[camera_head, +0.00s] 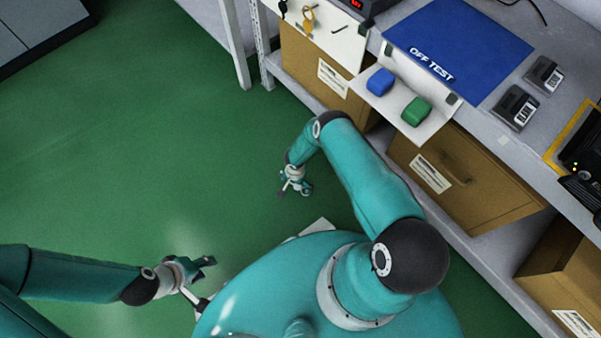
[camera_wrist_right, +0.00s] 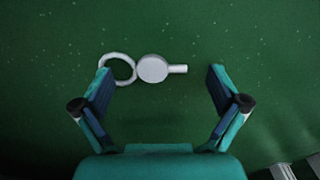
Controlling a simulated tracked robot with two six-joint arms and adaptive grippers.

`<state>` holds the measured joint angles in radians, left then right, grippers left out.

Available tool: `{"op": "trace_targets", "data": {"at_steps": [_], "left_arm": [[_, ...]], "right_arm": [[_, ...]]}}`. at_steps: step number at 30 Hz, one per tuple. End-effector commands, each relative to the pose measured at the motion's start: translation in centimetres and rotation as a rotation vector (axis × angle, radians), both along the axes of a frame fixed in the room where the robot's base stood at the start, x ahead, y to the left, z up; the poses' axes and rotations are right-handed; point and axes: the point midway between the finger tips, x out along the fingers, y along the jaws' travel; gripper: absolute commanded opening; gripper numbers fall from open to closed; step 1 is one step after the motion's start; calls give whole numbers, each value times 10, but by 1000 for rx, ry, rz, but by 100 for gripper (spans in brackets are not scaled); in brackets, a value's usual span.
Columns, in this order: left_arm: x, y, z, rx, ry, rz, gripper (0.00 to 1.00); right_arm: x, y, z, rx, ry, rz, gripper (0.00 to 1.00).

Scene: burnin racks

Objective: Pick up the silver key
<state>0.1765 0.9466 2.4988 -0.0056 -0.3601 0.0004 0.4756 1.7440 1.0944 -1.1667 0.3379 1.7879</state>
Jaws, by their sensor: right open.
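The silver key (camera_wrist_right: 153,69) lies on the green floor in the right wrist view, its ring (camera_wrist_right: 117,69) to the left and its short shaft pointing right. My right gripper (camera_wrist_right: 160,88) is open above it. The key's round head shows between the fingers, and the ring is close to the left finger. I cannot tell the height gap. In the head view, my right gripper (camera_head: 295,187) points down at the floor, and I cannot make out the key there. My left gripper (camera_head: 203,282) is low at the left, partly behind my body; its opening is unclear.
A gold key (camera_head: 308,20) and a black key (camera_head: 283,8) hang on a white panel at the rack. A small shelf carries a blue block (camera_head: 380,82) and a green block (camera_head: 416,111). The floor (camera_head: 130,130) at left is clear.

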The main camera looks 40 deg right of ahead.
Motion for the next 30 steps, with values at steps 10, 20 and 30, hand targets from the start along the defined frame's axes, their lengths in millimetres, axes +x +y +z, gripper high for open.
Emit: {"op": "trace_targets", "data": {"at_steps": [10, 20, 30], "left_arm": [[0, 0, -1, 0, 0, 0, 40], [0, 0, -1, 0, 0, 0, 40], [0, 0, -1, 0, 0, 0, 40]], "right_arm": [[0, 0, -4, 0, 0, -1, 97], [0, 0, -4, 0, 0, -1, 82], [0, 0, -4, 0, 0, -1, 41]]}}
